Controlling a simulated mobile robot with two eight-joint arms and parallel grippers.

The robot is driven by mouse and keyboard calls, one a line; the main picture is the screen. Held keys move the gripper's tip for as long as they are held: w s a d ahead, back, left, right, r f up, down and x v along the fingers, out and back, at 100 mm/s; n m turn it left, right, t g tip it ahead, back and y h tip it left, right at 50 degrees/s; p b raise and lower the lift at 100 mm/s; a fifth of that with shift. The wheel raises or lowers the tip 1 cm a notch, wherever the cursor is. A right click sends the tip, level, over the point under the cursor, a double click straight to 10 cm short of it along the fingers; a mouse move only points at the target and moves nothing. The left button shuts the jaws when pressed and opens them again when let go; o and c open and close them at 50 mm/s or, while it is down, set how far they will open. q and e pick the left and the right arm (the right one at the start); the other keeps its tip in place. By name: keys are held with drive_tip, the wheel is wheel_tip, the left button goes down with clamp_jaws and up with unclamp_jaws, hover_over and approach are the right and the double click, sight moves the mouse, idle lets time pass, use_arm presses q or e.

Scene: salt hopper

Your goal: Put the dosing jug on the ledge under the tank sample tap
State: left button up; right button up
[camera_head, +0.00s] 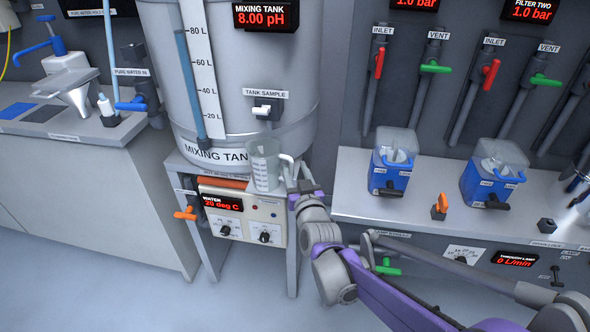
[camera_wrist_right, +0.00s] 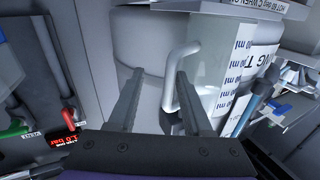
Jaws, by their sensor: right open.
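The dosing jug (camera_head: 264,168) is clear with a pale handle and stands upright below the tank sample tap (camera_head: 266,112). Its base is at the narrow ledge above the heater box; I cannot tell for sure that it bears fully on it. In the right wrist view the jug (camera_wrist_right: 222,70) appears upside down with blue ml marks. My right gripper (camera_head: 301,180) is just right of the jug at its handle. Its fingers (camera_wrist_right: 160,75) are spread, with the handle between or just beyond them, not clamped. My left gripper is not in view.
The mixing tank (camera_head: 240,60) rises behind the jug. The heater box (camera_head: 240,215) with knobs is below. An orange valve handle (camera_head: 186,213) juts out at left. Two blue filter housings (camera_head: 391,165) stand on the right bench. The left counter (camera_head: 90,130) holds a funnel.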

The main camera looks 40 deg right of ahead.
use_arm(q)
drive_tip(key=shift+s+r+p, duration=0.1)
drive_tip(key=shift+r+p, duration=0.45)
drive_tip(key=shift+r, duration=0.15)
use_arm(e)
drive_tip(key=v, duration=1)
drive_tip(key=shift+s, duration=0.25)
drive_tip(key=shift+a, duration=0.2)
drive_tip(key=s+a+f+n+g+y, duration=0.2)
drive_tip(key=s+a+f+g+y, duration=0.2)
drive_tip(key=a+f, duration=0.3)
drive_tip(key=s+a+f+n+g+y, duration=0.35)
drive_tip(key=a+f, duration=0.25)
drive_tip(key=a, duration=0.3)
drive_tip(key=s+a+f+g, duration=0.25)
drive_tip(key=s+g, duration=0.25)
drive_tip(key=s, duration=0.5)
use_arm(q)
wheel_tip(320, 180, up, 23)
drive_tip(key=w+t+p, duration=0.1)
drive_tip(key=p, duration=1.9)
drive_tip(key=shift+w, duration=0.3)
use_arm(e)
wheel_tip(320, 180, up, 22)
drive_tip(key=w+t, duration=0.1)
drive_tip(key=w, duration=0.1)
drive_tip(key=shift+d+t, duration=0.35)
drive_tip(key=shift+d, duration=0.05)
